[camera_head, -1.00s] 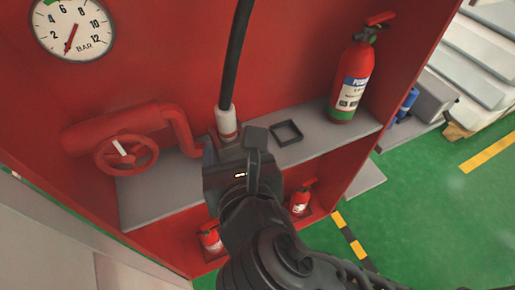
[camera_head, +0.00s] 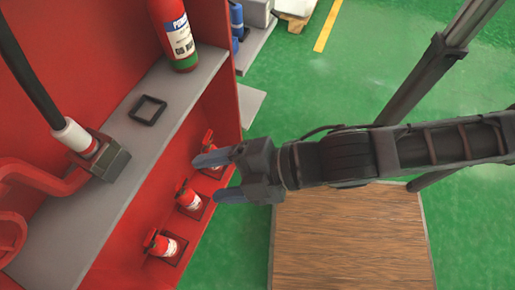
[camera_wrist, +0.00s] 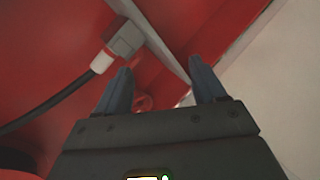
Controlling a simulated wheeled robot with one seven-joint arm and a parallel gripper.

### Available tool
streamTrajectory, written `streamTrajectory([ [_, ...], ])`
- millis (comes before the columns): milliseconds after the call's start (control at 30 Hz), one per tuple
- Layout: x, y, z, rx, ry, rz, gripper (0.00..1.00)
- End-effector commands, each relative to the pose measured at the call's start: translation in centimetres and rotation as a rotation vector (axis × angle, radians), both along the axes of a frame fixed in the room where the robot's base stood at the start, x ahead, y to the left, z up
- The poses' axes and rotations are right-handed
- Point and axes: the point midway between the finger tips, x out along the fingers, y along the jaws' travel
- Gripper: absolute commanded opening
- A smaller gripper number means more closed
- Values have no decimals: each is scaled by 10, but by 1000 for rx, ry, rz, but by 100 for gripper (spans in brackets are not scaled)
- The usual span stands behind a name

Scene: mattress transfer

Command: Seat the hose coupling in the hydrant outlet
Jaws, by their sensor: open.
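The black hose (camera_head: 28,78) comes down from the upper left to a white coupling (camera_head: 75,137) with a red band. The coupling meets a dark grey block (camera_head: 108,162) at the end of the red pipe (camera_head: 45,180), on the grey shelf. They look joined, but I cannot tell how deep the coupling sits. My gripper (camera_head: 208,178) is open and empty, to the right of the shelf and apart from the coupling. In the wrist view my open fingers (camera_wrist: 160,70) show with the coupling (camera_wrist: 102,61) and grey block (camera_wrist: 126,38) beyond them, to the left.
The red cabinet has a grey shelf (camera_head: 150,118) carrying a black square frame (camera_head: 148,110) and a large extinguisher (camera_head: 174,32). Small extinguishers (camera_head: 188,197) stand on the lower ledge near my fingers. Open green floor (camera_head: 300,95) lies right of the cabinet.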

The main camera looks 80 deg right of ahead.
Motion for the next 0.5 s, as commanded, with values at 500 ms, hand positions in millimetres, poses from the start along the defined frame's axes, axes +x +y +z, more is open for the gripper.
streamTrajectory([
  [500, -82, -25, 51, 968, -110, -419, 70],
])
